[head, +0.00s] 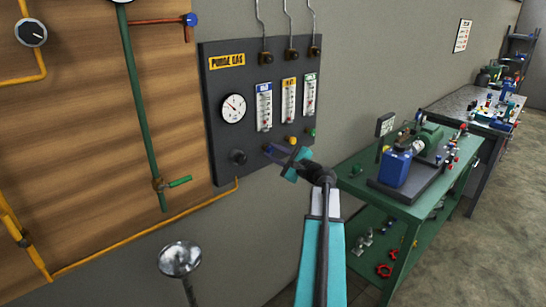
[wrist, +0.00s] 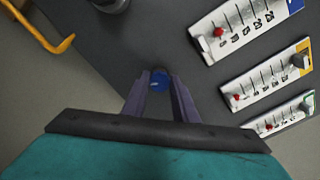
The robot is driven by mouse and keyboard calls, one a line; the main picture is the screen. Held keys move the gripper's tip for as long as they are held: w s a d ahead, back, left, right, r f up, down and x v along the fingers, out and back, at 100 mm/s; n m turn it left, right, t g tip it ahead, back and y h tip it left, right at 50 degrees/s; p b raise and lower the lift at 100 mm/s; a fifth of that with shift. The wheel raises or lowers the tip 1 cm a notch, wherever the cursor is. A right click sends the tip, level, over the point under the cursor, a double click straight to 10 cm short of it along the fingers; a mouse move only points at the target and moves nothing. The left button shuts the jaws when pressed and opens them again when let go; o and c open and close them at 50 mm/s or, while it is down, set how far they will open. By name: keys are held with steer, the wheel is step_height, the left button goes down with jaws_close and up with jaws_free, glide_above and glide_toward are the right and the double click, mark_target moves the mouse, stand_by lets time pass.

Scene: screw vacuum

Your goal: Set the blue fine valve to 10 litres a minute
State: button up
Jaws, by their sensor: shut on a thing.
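The blue fine valve (wrist: 160,82) is a small round blue knob on the dark panel. It shows between my fingers in the wrist view, with a pale mark on its face. My gripper (head: 272,150) is shut on it in the head view and mostly hides it there. The blue-labelled flow tube (head: 264,107) stands above it on the panel. In the wrist view this tube (wrist: 243,28) has a red float low on its scale, at the end away from the blue label. The scale numbers are too small to read surely.
The yellow-labelled tube (head: 289,99) and green-labelled tube (head: 309,94) stand to the right, with yellow (head: 292,141) and green (head: 311,132) knobs below. A round gauge (head: 233,108) and a black knob (head: 238,157) are to the left. A green bench (head: 399,207) stands right.

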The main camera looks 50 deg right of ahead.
steer(key=shift+f+n+b, duration=0.3)
steer(key=shift+n+b, duration=0.1)
steer(key=shift+b, duration=0.45)
steer(key=n+b, duration=0.5)
steer(key=b, duration=0.4)
steer(key=n+b, duration=0.2)
steer(key=b, duration=0.2)
steer(key=shift+n+b, duration=0.3)
steer(key=shift+n, duration=0.1)
steer(key=n+b, duration=0.2)
steer(key=b, duration=0.1)
steer(key=shift+r, duration=0.15)
steer(key=o, duration=1)
steer(key=shift+o, duration=0.2)
steer(key=shift+r, duration=0.1)
